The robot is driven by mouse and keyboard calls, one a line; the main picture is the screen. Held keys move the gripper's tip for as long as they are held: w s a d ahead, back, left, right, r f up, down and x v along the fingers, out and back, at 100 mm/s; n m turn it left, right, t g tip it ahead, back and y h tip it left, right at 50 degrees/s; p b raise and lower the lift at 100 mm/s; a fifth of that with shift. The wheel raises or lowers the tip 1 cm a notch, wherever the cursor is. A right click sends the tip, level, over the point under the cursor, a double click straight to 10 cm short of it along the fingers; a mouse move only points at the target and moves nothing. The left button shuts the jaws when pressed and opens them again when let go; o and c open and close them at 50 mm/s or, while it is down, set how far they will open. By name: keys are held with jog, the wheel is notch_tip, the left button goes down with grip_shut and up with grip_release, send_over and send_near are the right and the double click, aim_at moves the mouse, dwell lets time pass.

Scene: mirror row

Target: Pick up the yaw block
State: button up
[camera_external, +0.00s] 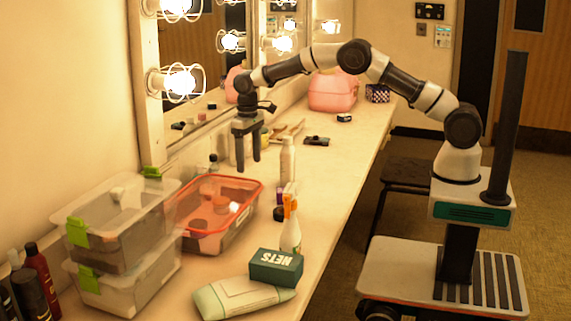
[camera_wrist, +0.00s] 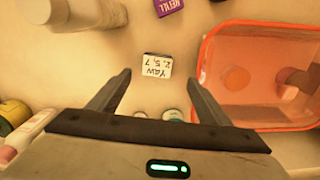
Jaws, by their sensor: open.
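The yaw block (camera_wrist: 157,66) is a small white block with dark lettering that reads "Yaw 2, 5, 7". In the wrist view it lies on the counter, ahead of and between my fingertips, with its text upside down. I cannot make it out in the external view. My gripper (camera_external: 248,166) points down over the counter near the mirror, beyond the red-rimmed bin. It also shows in the wrist view (camera_wrist: 157,78), with its fingers spread apart and nothing between them.
The clear red-rimmed bin (camera_wrist: 203,60) stands to the right of the block in the wrist view. A purple block (camera_wrist: 168,7) and a pale bottle (camera_wrist: 88,10) lie ahead. In the external view, a white bottle (camera_external: 288,160) stands close to my gripper. Stacked clear bins (camera_external: 128,215) stand at left.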

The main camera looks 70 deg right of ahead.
notch_tip(320, 180, down, 4)
jog(key=shift+r, duration=0.2)
jog(key=shift+s+d+f+b, duration=0.1)
jog(key=shift+d+f+b, duration=0.1)
jog(key=shift+f, duration=1.15)
jog(key=shift+d+f+b, duration=0.1)
jog(key=shift+f+b, duration=0.05)
jog(key=shift+f, duration=1.2)
jog(key=c, duration=1.1)
